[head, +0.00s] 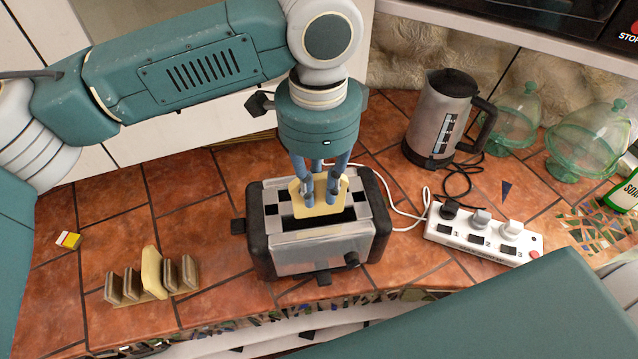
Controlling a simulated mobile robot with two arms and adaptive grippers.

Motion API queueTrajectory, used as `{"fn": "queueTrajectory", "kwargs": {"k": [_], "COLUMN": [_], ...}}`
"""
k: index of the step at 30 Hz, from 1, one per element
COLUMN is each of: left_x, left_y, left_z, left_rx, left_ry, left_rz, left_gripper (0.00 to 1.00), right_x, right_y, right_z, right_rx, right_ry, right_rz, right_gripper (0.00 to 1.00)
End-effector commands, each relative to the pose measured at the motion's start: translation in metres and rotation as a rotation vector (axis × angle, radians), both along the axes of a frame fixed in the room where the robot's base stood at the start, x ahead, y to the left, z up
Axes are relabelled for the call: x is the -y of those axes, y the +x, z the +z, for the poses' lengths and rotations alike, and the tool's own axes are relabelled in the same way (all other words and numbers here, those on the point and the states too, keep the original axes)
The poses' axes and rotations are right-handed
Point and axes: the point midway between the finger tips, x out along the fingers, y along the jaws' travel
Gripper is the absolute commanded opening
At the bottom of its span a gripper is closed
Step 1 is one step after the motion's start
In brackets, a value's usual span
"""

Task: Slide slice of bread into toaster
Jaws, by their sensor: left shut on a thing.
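The silver and black toaster (310,258) stands upright on the tiled counter in the middle of the head view. My left gripper (320,193) points down over it and is shut on a pale slice of bread (303,210). The bread is at the toaster's rear slot, and its lower edge appears to reach the slot opening. I cannot tell how deep it sits. The front slot looks dark and empty. Another slice of bread (152,273) stands in a rack (187,290) at the left. My right gripper is not in view.
A kettle (440,115) stands behind right. A power strip (483,238) with plugs and cords lies right of the toaster. Green glass domes (590,135) stand at the back right. Tiles between rack and toaster are clear.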

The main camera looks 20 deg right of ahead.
Motion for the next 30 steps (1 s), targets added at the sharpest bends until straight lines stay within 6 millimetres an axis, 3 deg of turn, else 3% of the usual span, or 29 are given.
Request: {"fn": "queueTrajectory", "kwargs": {"k": [30], "left_x": [-0.0001], "left_y": [-0.0001], "left_z": [-0.0027], "left_rx": [0.000], "left_ry": [0.000], "left_rz": [0.000], "left_gripper": [0.09], "right_x": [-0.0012], "right_y": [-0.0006], "right_z": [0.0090], "right_rx": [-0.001], "right_ry": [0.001], "right_rz": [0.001], "right_gripper": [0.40]}}
